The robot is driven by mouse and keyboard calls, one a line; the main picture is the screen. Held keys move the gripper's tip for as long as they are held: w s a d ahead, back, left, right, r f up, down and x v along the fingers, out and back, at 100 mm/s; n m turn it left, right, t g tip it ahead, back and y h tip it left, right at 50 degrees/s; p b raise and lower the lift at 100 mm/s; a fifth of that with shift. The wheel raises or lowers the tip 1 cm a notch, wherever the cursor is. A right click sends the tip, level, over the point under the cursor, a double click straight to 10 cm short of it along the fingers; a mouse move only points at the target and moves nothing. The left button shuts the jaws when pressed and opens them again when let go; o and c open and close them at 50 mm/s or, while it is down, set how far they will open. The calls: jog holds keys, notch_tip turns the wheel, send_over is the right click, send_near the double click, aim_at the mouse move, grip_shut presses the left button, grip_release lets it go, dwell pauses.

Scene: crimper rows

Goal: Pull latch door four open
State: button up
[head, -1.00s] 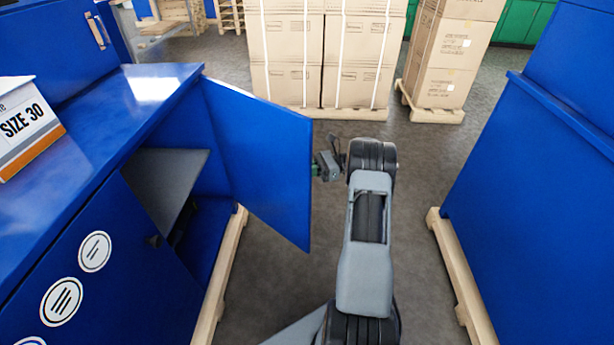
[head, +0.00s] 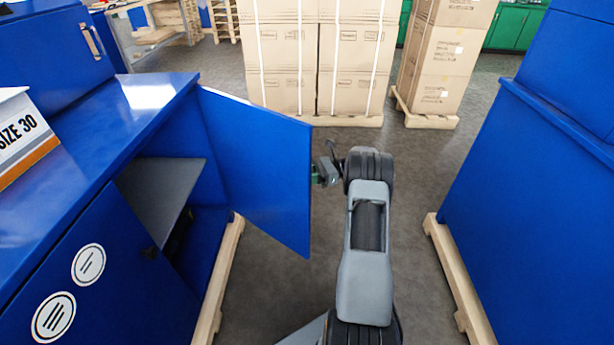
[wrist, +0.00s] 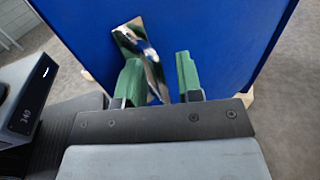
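A blue cabinet door (head: 255,165) stands swung outward in the head view, showing a dark opening and a grey shelf behind it. I cannot read a number on this door. My gripper (head: 323,172) is just right of the door's free edge, partly hidden by my arm. In the wrist view, the green fingers of my gripper (wrist: 157,75) are apart, in front of the blue door face (wrist: 205,35). A shiny metal latch plate (wrist: 135,42) on the door lies tilted behind and between the fingers. I cannot tell whether they touch it.
The cabinet's near closed front has round line-marked stickers (head: 88,264). A size sign (head: 22,135) stands on its top. Another blue cabinet (head: 540,190) on a wooden pallet (head: 450,270) bounds the right. Stacked cartons (head: 320,60) stand ahead. Grey floor is clear between the cabinets.

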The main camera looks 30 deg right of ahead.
jog(key=p+v, duration=0.6)
jog(key=v, duration=0.1)
jog(key=shift+d, duration=0.25)
jog(key=shift+c, duration=0.2)
